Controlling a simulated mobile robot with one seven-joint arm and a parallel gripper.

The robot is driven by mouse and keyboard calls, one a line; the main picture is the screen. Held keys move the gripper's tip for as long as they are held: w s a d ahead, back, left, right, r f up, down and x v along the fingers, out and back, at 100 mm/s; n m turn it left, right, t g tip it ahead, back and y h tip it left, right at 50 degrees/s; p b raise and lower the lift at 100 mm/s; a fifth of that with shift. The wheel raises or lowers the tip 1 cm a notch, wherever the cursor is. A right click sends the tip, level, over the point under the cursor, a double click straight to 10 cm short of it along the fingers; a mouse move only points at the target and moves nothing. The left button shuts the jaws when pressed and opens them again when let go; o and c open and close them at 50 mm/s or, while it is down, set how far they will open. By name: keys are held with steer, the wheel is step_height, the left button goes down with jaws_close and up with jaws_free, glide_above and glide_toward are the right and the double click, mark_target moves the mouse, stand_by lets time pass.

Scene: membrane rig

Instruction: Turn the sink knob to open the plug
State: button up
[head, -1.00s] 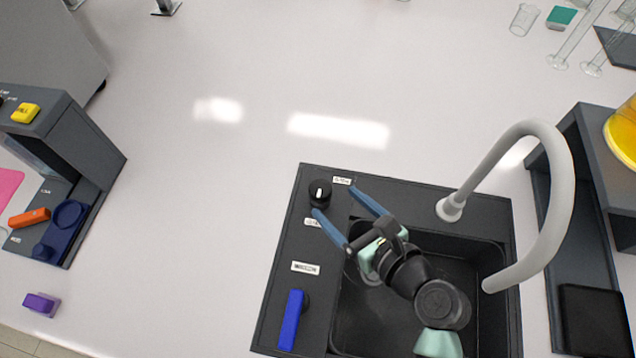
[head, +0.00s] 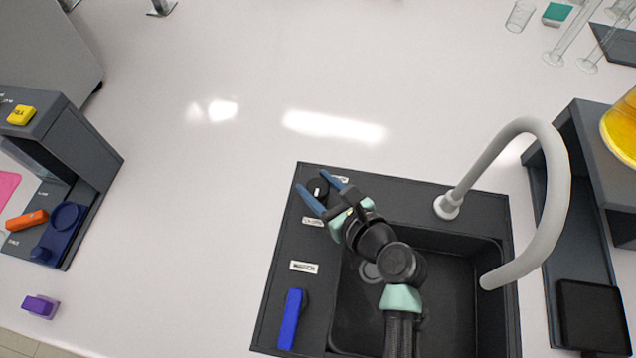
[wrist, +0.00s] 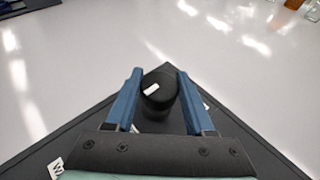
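The sink knob (head: 317,188) is a small black round knob with a white mark, at the back left corner of the dark sink unit (head: 272,290). The sink basin (head: 440,300) is dark, with a round drain (head: 370,271) partly hidden by my arm. I cannot tell whether the plug is open.
A grey curved faucet (head: 545,200) arches over the basin's right side. A blue lever (head: 291,318) sits at the unit's left front, below a white label (head: 303,267). A dark stand (head: 590,150) is to the right.

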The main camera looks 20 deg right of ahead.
jaws_close()
